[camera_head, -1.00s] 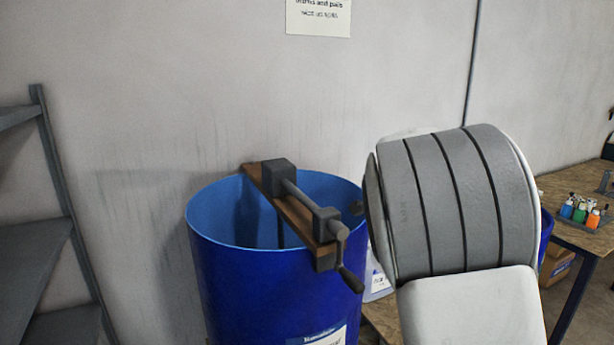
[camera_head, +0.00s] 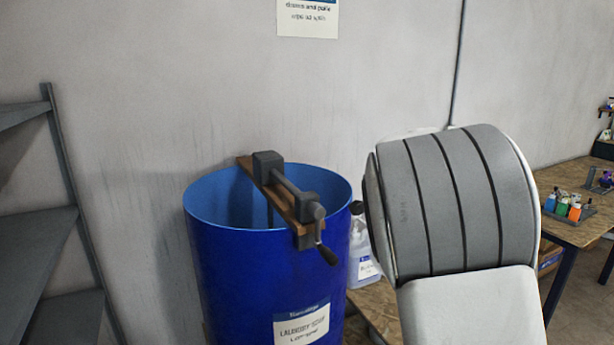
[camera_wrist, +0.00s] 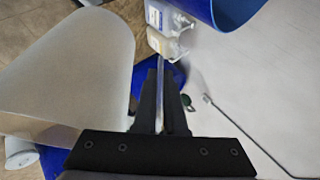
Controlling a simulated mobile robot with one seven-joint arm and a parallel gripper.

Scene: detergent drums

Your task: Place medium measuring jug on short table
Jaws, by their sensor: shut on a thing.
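My gripper (camera_wrist: 160,98) is shut in the wrist view on a thin, pale, see-through piece between its black fingers. It fits the edge or handle of the medium measuring jug, whose full shape I cannot make out. In the head view my grey and white arm hides the gripper and what it holds. A wooden table (camera_head: 567,228) with small coloured bottles stands at the right. Another wooden surface (camera_head: 385,308) shows low beside the drum, partly behind my arm. I cannot tell which is the short table.
A large open blue drum (camera_head: 255,265) has a wooden board with a crank (camera_head: 290,195) across its rim. A labelled clear jug (camera_head: 361,258) stands behind it. A grey shelf (camera_head: 45,250) is at the left. The wall (camera_head: 200,80) closes the back.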

